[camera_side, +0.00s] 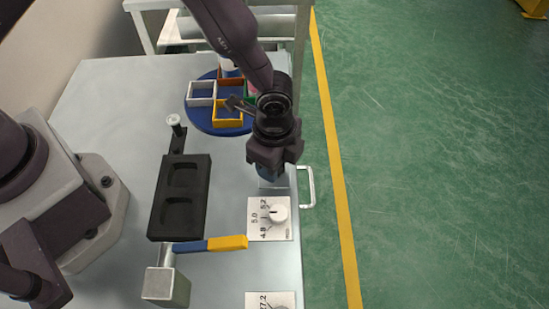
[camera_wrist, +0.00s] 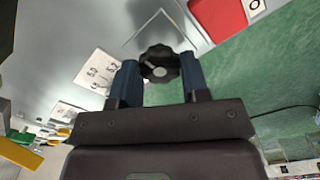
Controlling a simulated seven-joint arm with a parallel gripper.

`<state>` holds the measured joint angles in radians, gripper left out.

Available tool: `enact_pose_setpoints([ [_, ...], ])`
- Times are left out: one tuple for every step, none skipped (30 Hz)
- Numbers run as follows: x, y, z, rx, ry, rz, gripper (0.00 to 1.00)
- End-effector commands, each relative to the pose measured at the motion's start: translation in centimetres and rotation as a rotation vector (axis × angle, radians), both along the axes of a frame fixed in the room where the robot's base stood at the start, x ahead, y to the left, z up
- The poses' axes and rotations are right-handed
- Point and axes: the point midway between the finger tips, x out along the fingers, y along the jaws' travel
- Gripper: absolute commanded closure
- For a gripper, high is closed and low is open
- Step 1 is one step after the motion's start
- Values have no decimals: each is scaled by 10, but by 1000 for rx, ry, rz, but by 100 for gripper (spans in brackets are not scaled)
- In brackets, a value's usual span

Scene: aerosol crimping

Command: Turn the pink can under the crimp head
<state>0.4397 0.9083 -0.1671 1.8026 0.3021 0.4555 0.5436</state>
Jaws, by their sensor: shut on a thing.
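My gripper (camera_side: 270,178) points down near the table's right edge, its blue fingers partly hidden by the wrist. In the wrist view, the fingers (camera_wrist: 158,78) are shut on a black knob (camera_wrist: 158,62) with a pale mark, one finger on each side. The knob stands over a square plate (camera_wrist: 150,32). A blue round turntable (camera_side: 196,121) with coloured compartments sits behind my gripper.
A white dial panel (camera_side: 255,231) lies in front of my gripper, with a second panel (camera_side: 262,300) nearer. A black two-recess tray (camera_side: 180,160), a blue-and-yellow bar (camera_side: 212,244) and a metal block (camera_side: 165,287) stand left. A table handle (camera_side: 311,187) juts out right.

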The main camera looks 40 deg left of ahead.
Motion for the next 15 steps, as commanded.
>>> enact_pose_setpoints([
  [0,0,1,1,-1,44,82],
  [0,0,1,1,-1,73,82],
  [0,0,1,1,-1,111,82],
  [0,0,1,1,-1,139,82],
  [0,0,1,1,-1,168,82],
  [0,0,1,1,-1,207,82],
  [0,0,1,1,-1,234,82],
  [0,0,1,1,-1,262,82],
  [0,-1,1,1,-1,301,82],
  [0,0,1,1,-1,329,82],
  [0,0,1,1,-1,357,82],
  [0,0,1,1,-1,396,82],
  [0,0,1,1,-1,425,82],
  [0,0,1,0,-1,453,82],
  [0,0,2,0,-1,491,82],
])
